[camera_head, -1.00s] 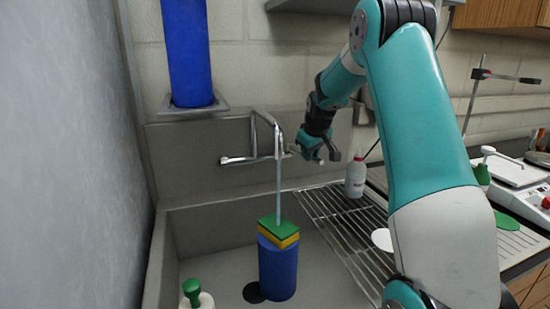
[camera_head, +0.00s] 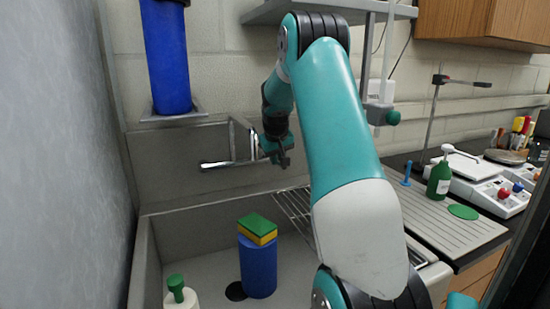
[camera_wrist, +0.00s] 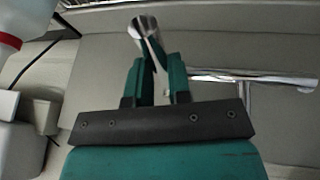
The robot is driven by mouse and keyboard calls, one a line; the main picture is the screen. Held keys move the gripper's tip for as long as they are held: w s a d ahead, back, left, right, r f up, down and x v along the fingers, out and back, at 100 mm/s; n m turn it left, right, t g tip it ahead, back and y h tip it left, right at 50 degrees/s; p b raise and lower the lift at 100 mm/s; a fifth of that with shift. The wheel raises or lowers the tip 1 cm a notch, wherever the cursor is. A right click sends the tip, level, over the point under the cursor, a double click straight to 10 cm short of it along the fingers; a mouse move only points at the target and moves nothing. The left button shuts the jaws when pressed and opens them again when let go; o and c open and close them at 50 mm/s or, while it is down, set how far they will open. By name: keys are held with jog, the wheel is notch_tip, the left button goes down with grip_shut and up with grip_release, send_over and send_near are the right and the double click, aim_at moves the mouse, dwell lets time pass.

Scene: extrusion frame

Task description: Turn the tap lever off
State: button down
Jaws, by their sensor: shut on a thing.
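My gripper (camera_head: 283,160) is at the right end of the tap in the head view. In the wrist view my gripper (camera_wrist: 157,78) has its teal fingers on both sides of the chrome tap lever (camera_wrist: 143,32), shut on it. The lever's lower part is partly hidden between the fingers. No water stream shows under the spout.
A green-and-yellow sponge (camera_head: 258,226) lies on a blue cylinder (camera_head: 258,268) in the sink. A blue tube (camera_head: 166,55) stands on a ledge above. A wire rack (camera_head: 293,210) is to the right, partly behind my arm. A white bottle with a red neck (camera_wrist: 12,35) is at the wrist view's left.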

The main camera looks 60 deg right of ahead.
jog(key=c, duration=1.1)
grip_release()
jog(key=shift+o, duration=0.2)
jog(key=shift+r, duration=0.1)
jog(key=b+v, duration=0.2)
jog(key=v, duration=1.5)
jog(key=shift+s+a+r, duration=0.1)
jog(key=shift+s, duration=0.1)
